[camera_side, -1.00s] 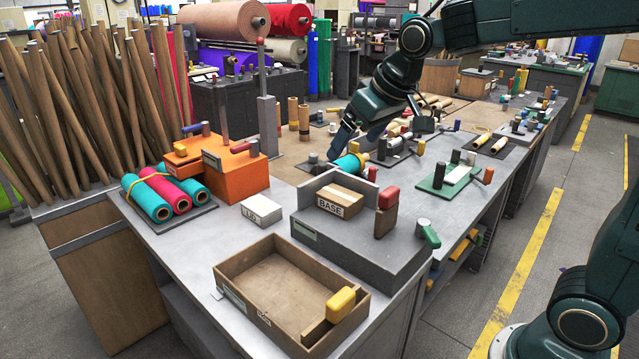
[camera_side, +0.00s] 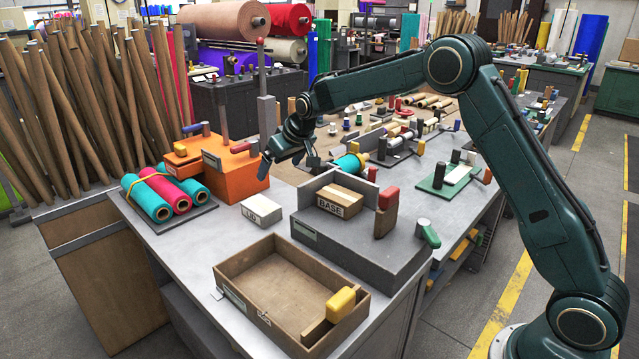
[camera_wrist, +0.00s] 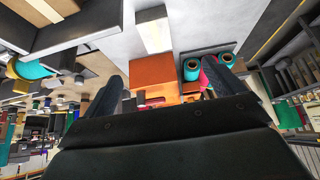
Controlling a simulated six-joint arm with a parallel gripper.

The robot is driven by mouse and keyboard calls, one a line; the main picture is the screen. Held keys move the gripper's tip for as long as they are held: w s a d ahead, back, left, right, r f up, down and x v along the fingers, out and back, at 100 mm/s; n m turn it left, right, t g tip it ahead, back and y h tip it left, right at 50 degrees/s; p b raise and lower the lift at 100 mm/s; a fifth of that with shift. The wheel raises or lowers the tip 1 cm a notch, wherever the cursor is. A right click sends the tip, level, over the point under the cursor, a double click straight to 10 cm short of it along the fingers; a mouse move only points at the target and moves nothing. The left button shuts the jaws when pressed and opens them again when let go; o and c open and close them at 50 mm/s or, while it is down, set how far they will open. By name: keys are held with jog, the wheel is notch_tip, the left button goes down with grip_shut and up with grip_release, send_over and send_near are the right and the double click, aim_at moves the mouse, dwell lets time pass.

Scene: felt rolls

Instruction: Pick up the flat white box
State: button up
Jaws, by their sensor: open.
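The flat white box (camera_side: 262,211), with dark lettering on its front, lies on the grey table between the orange box and the grey block with the cardboard box marked BASE. In the wrist view the white box (camera_wrist: 153,31) shows at the top middle, beyond the orange box. My gripper (camera_side: 287,168) is above and behind the white box in the side view, beside the orange box, and does not touch the white box. In the wrist view my gripper (camera_wrist: 172,85) has its two dark fingers wide apart with nothing held between them.
The orange box (camera_side: 229,172) with several pegs stands left of my gripper. Rolled felts (camera_side: 168,192) lie on a tray at the left. The cardboard BASE box (camera_side: 340,200) sits on a grey block. An open wooden tray (camera_side: 238,305) is in front. Bare table lies around the white box.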

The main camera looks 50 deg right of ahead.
send_near(262, 205)
jog(key=v, duration=0.2)
jog(key=shift+s+a+r, duration=0.15)
jog(key=shift+s, duration=0.05)
jog(key=shift+x, duration=4.25)
jog(key=shift+w, duration=0.1)
jog(key=shift+x, duration=2.55)
jog(key=c, duration=1.4)
jog(key=shift+r, duration=0.15)
notch_tip(262, 205, up, 20)
jog(key=shift+f, duration=0.2)
